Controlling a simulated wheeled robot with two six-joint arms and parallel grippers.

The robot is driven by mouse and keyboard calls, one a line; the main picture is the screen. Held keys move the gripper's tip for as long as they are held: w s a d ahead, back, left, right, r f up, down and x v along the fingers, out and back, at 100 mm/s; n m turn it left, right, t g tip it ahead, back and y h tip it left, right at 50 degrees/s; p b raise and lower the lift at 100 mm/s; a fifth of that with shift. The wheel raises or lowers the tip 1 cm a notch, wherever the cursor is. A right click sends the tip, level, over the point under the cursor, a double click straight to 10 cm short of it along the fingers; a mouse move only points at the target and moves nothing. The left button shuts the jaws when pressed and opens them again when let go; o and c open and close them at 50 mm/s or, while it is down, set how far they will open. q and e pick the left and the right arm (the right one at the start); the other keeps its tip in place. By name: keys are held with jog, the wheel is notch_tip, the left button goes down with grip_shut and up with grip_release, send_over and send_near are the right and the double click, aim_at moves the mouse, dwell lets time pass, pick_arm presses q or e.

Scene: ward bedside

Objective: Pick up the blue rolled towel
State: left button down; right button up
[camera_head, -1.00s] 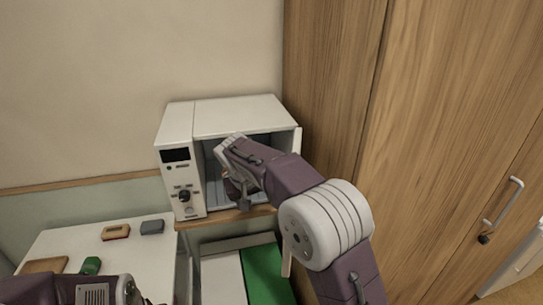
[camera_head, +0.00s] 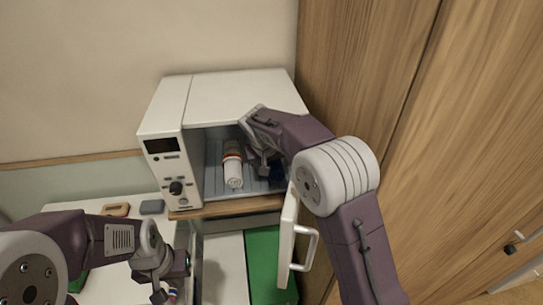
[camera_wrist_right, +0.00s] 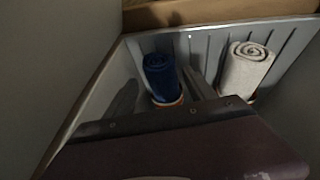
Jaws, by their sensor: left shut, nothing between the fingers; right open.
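The blue rolled towel (camera_wrist_right: 161,76) lies in the open white cabinet, with an orange band near its lower end. In the head view only a dark blue bit of it (camera_head: 277,171) shows, mostly hidden by my right gripper (camera_head: 262,166). My right gripper is open inside the cabinet. In the right wrist view its fingers (camera_wrist_right: 160,88) stand on either side of the blue towel, and I cannot tell whether they touch it. A white rolled towel (camera_head: 232,165) lies to the left, and shows at right in the wrist view (camera_wrist_right: 246,68). My left gripper (camera_head: 163,284) is shut and empty at lower left.
The white cabinet (camera_head: 241,92) has close side walls, a roof and a ribbed floor. Its door (camera_head: 287,238) hangs open below my right arm. A white table (camera_head: 60,209) with small items is at left. A wooden wardrobe (camera_head: 400,90) stands at right.

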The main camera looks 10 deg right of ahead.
aim_at(274, 167)
jog(key=p+x, duration=0.2)
jog(key=x, duration=0.2)
jog(key=shift+w, duration=0.15)
jog(key=shift+a+f, duration=0.1)
jog(key=shift+f, duration=0.3)
jog(key=shift+w, duration=0.1)
jog(key=c, duration=1.1)
jog(key=shift+r+b, duration=0.35)
jog(key=shift+b, duration=0.1)
jog(key=s+a+b, duration=0.6)
jog(key=s+b, duration=0.1)
jog(key=s, duration=0.4)
jog(key=r, duration=0.7)
jog(key=r+p, duration=0.1)
jog(key=r, duration=0.6)
jog(key=shift+s+r, duration=0.15)
jog(key=shift+s, duration=0.05)
